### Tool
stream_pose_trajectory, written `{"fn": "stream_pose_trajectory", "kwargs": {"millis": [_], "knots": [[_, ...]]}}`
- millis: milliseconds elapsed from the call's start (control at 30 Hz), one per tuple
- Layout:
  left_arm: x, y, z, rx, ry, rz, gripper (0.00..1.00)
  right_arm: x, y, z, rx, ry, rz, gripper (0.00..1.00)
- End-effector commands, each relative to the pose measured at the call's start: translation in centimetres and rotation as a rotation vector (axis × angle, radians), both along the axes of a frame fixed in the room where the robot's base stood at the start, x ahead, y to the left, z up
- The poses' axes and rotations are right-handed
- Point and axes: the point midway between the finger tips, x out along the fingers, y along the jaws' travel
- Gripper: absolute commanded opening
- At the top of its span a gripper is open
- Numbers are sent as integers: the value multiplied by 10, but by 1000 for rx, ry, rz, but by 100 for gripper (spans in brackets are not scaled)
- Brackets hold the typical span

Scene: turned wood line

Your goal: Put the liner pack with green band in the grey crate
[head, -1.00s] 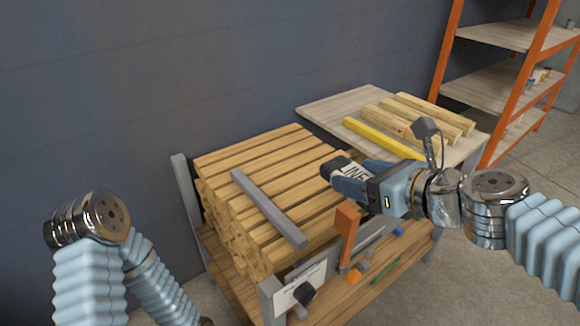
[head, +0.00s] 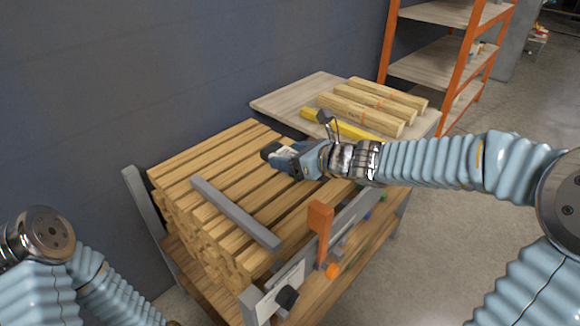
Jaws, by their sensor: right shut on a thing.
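My right gripper (head: 284,158) is shut on a small pack with a white side and a dark end (head: 270,152). They are over the right part of the wooden slat stack. The gripper covers much of the pack, and I cannot make out a green band or a label now. I cannot tell the gap between the pack and the slats. No grey crate can be made out in this view. My left arm is at the lower left, with its gripper out of view.
The stack of wooden slats (head: 215,165) sits on a cart, with a grey bar (head: 235,212) across it and an orange post (head: 319,232) in front. Behind are a pale table (head: 290,98) with timbers (head: 360,105) and a yellow piece (head: 345,128), and orange-framed shelving (head: 388,45).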

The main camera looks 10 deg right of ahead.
Motion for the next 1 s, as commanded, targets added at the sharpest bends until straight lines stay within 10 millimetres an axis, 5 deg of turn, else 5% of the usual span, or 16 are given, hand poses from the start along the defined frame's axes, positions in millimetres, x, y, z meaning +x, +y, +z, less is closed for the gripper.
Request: {"fn": "stream_pose_trajectory", "kwargs": {"millis": [300, 1000], "knots": [[0, 0, -12, 1, 0, 2, 43, 7, 0, -39, -1, -1, 0, 36], [0, 1, -25, 3, -1, 4, 43, 7, 0, -50, -2, -3, 0, 36]]}}
